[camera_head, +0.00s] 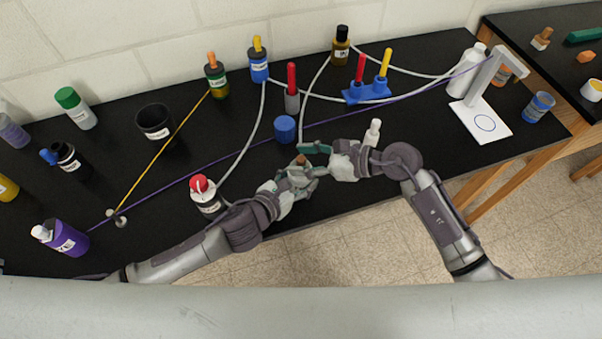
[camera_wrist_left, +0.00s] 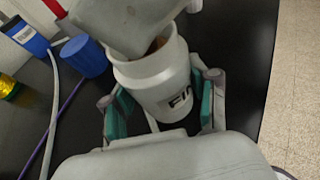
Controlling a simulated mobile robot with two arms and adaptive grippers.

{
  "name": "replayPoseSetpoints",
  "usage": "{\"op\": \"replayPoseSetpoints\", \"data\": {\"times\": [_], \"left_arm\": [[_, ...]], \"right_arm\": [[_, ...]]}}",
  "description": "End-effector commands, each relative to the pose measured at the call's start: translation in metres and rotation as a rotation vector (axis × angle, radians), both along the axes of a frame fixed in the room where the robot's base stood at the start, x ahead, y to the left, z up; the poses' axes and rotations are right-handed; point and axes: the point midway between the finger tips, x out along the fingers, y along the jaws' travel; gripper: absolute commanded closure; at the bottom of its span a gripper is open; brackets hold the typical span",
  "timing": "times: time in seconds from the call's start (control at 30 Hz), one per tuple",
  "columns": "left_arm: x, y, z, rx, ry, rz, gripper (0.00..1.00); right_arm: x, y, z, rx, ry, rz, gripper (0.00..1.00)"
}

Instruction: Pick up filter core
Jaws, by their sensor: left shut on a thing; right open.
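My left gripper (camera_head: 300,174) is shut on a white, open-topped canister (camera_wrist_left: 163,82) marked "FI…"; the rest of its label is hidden. The green-padded fingers show on both sides of it in the left wrist view (camera_wrist_left: 165,112). A brown core (camera_head: 301,160) shows at the canister's mouth, and a sliver of it shows in the left wrist view (camera_wrist_left: 155,47). My right gripper (camera_head: 313,158) is open, with its fingers close about the core's top. Whether they touch it I cannot tell. In the left wrist view my grey right gripper covers part of the mouth.
A blue cylinder (camera_head: 284,128) stands just behind the grippers. A red-capped bottle (camera_head: 204,195) is close to my left wrist, and a white bottle (camera_head: 373,132) is behind my right wrist. White tubes and purple cord cross the black table (camera_head: 440,145). Its front right is bare.

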Motion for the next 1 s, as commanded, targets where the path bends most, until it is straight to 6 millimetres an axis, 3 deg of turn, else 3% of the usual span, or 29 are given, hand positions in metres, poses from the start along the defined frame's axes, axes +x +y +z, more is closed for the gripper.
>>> {"op": "replayPoseSetpoints", "data": {"times": [0.33, 0.63, 1.0], "left_arm": [[0.0001, 0.0002, -0.0002, 0.001, 0.001, 0.001, 0.80], [0.0000, 0.0001, -0.0002, 0.001, 0.001, 0.000, 0.80], [-0.0001, 0.0002, -0.0001, 0.001, 0.001, 0.000, 0.80]], "right_arm": [[0.0029, 0.0088, -0.0036, -0.001, -0.001, 0.000, 0.49], [0.0028, 0.0086, -0.0036, -0.001, -0.001, 0.000, 0.99], [0.0032, 0.0084, 0.0016, -0.001, -0.004, 0.002, 1.00]]}}
